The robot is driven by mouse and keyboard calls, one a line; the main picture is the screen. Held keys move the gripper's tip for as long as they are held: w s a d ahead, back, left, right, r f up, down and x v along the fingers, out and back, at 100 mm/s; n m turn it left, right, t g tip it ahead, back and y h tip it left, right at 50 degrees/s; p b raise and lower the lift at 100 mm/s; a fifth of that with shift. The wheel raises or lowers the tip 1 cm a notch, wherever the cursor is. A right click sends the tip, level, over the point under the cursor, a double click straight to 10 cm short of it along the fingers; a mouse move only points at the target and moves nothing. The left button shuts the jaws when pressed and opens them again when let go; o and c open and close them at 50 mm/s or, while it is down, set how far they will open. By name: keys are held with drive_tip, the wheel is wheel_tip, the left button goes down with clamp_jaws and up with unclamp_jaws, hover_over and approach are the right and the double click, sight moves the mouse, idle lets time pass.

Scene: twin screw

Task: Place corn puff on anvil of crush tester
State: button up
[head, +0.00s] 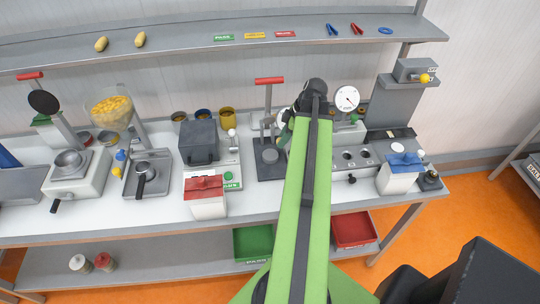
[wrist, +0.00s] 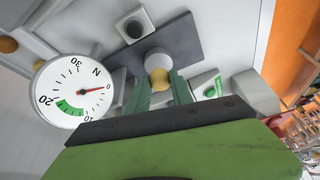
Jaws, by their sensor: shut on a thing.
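A round yellow corn puff (wrist: 159,79) is between the two dark green fingertips of my gripper (wrist: 160,88) in the wrist view. My gripper is shut on it. Past the puff is a short grey cylinder, apparently the anvil (wrist: 157,61), on a dark base plate; I cannot tell whether the puff touches it. In the head view this anvil (head: 270,156) stands under a press with a red handle (head: 270,80), which appears to be the crush tester. My gripper (head: 284,130) is just to its right, partly hidden by my green arm; the puff does not show clearly there.
A grey box machine (head: 200,141) stands left of the press. A red-lidded box (head: 206,198) is at the bench front.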

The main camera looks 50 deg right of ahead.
sight(269, 154)
drive_tip(key=w, duration=0.1)
drive_tip(key=w+a+f+b, duration=0.1)
drive_tip(key=w+f, duration=0.1)
drive_tip(key=shift+a+f, duration=0.2)
drive_tip(key=shift+a, duration=0.05)
drive_tip(key=shift+w+a, duration=0.2)
drive_tip(key=shift+w, duration=0.1)
wheel_tip(269, 154, down, 4)
drive_tip(key=b, duration=0.4)
drive_tip(key=shift+f+b, duration=0.2)
drive_tip(key=shift+b, duration=0.1)
drive_tip(key=shift+r, duration=0.2)
drive_tip(key=shift+f, duration=0.15)
drive_tip(key=o, duration=0.9)
